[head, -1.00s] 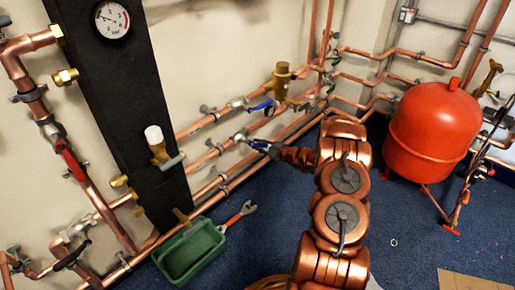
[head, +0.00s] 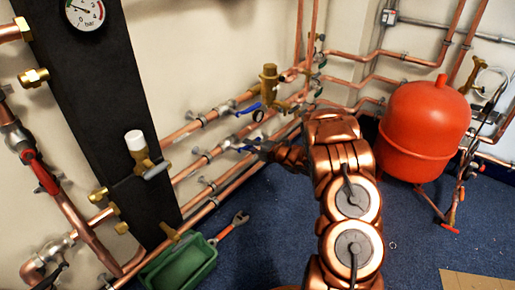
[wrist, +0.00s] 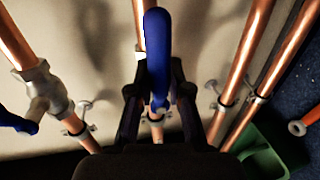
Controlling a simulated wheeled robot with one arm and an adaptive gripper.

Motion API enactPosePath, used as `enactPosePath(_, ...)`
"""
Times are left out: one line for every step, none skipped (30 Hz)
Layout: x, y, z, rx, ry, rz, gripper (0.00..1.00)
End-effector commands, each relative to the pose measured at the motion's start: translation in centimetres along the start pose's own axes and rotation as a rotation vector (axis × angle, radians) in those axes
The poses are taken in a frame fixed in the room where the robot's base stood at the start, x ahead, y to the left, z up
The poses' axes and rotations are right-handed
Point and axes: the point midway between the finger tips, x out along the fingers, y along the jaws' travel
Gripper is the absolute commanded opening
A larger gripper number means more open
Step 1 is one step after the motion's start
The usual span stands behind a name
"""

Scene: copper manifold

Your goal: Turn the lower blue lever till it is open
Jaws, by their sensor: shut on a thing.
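The lower blue lever (head: 242,146) sits on a valve of the middle copper pipe, below the upper blue lever (head: 248,109). In the head view it slopes down and right, at an angle to its pipe. My gripper (head: 259,149) is at its right end. In the wrist view the lower lever (wrist: 158,55) stands upright in the picture between the two dark fingers of my gripper (wrist: 159,103), which is shut on it. Part of its valve is hidden behind lever and fingers. Another blue lever (wrist: 18,122) shows at the left edge of the wrist view.
Copper pipes (head: 222,150) run along the wall close to my gripper. A red tank (head: 420,130) stands to the right of my arm. A green tray (head: 185,262) and a wrench (head: 235,224) lie on the blue floor. A black panel with a gauge (head: 85,12) is at left.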

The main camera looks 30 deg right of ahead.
Motion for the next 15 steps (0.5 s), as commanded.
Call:
enactPosePath(0.07, -0.06, -0.13, -0.006, 0.001, -0.002, 0.00)
enactPosePath(0.11, -0.02, -0.18, -0.008, 0.002, -0.002, 0.00)
enactPosePath(0.15, 0.00, -0.24, -0.010, 0.002, -0.001, 0.00)
enactPosePath(0.19, 0.03, -0.29, -0.011, 0.003, -0.001, 0.00)
enactPosePath(0.21, 0.04, -0.31, -0.011, 0.003, -0.001, 0.00)
enactPosePath(0.21, 0.05, -0.32, -0.011, 0.004, -0.001, 0.00)
enactPosePath(0.21, 0.06, -0.32, -0.011, 0.004, -0.001, 0.00)
enactPosePath(0.21, 0.06, -0.32, -0.011, 0.004, -0.001, 0.00)
enactPosePath(0.22, 0.07, -0.33, -0.011, 0.004, -0.001, 0.00)
enactPosePath(0.22, 0.07, -0.33, -0.011, 0.004, -0.001, 0.00)
enactPosePath(0.22, 0.07, -0.33, -0.011, 0.004, -0.001, 0.00)
enactPosePath(0.22, 0.08, -0.34, -0.011, 0.005, 0.000, 0.00)
enactPosePath(0.22, 0.08, -0.34, -0.011, 0.005, 0.000, 0.19)
enactPosePath(0.22, 0.08, -0.34, -0.011, 0.005, 0.000, 0.22)
enactPosePath(0.22, 0.09, -0.34, -0.011, 0.005, 0.000, 0.26)
